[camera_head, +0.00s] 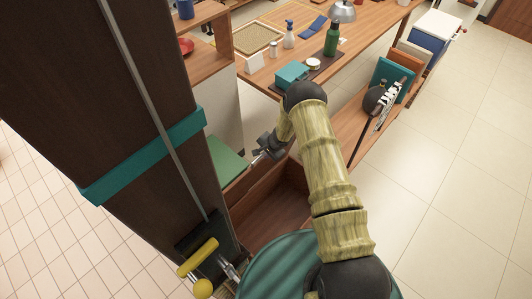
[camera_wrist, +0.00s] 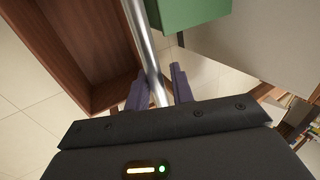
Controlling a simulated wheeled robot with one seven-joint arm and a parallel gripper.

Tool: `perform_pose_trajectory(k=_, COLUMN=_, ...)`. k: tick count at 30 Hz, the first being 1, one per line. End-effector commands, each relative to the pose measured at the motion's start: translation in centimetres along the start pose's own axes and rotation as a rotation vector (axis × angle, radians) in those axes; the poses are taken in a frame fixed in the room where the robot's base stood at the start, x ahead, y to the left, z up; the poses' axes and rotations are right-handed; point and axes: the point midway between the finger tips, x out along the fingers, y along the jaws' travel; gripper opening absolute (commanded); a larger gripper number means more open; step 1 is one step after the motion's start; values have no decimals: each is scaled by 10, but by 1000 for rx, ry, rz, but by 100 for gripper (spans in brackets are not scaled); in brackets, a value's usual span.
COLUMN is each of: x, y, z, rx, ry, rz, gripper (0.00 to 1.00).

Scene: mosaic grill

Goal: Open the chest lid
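In the head view my gripper (camera_head: 259,155) reaches over the far end of an open brown wooden box (camera_head: 272,212), possibly the chest. The wrist view shows the box's inner walls (camera_wrist: 88,45) on the left. My gripper's two purple fingers (camera_wrist: 158,88) are apart. A shiny metal rod (camera_wrist: 147,40) runs between them, close to the left finger, with a gap visible at the right one. Whether it touches is unclear. A green block or panel (camera_head: 225,160) is just left of my gripper; the wrist view has a green block (camera_wrist: 192,10) at top. No lid can be identified with certainty.
A tall dark wooden panel (camera_head: 95,120) with a teal band fills the left, with a yellow handle (camera_head: 198,257) low on it. A wooden table (camera_head: 262,75) holding several items stands beyond. A lower shelf (camera_head: 352,135) is on the right. Tiled floor (camera_head: 440,200) is free at right.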

Motion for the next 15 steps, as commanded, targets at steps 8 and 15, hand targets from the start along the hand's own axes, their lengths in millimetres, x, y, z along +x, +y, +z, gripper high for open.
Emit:
perform_pose_trajectory(k=8, x=0, y=2, z=0, rx=0, ry=-1, rz=3, gripper=33)
perform_pose_trajectory(k=15, x=-9, y=2, z=-2, rx=3, ry=1, rz=2, gripper=33)
